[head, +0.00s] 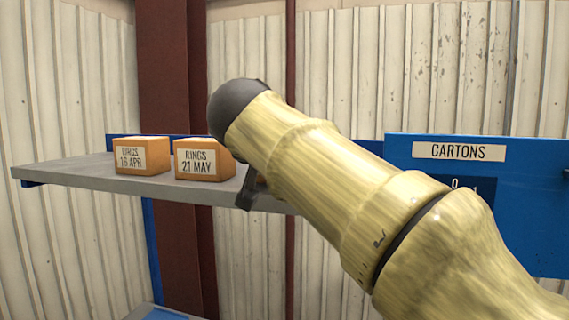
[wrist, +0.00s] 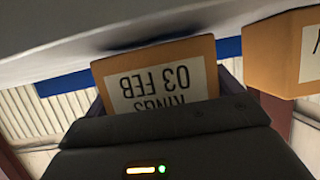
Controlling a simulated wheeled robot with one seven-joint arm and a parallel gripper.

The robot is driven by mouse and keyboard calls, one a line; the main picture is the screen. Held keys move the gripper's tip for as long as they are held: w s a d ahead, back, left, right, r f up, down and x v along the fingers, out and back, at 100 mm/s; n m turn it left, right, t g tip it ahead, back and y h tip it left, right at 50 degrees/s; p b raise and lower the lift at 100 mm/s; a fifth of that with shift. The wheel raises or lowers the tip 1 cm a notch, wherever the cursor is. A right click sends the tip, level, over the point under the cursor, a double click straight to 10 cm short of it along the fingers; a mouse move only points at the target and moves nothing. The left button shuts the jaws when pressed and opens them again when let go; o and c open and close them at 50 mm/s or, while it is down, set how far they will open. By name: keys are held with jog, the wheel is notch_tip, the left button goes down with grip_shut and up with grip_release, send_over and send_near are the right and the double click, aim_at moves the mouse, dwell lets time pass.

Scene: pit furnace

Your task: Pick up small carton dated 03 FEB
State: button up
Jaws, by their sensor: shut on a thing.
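The small carton dated 03 FEB (wrist: 158,55) is orange-brown with a white label, seen upside down in the wrist view. The label reads RINGS, 03 FEB. My gripper (wrist: 165,110) is shut on this carton, its dark body covering the carton's near part. In the head view my arm hides most of the carton, and only a dark part of my gripper (head: 247,190) shows at the shelf's front edge. I cannot tell whether the carton touches the shelf.
Two like cartons stand on the grey shelf (head: 70,172): RINGS 16 APR (head: 141,156) and RINGS 21 MAY (head: 203,159). One neighbouring carton (wrist: 275,55) is close on the right in the wrist view. A blue panel labelled CARTONS (head: 530,215) stands at the right.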

jog(key=shift+r+p, duration=1)
jog(key=shift+r, duration=3.7)
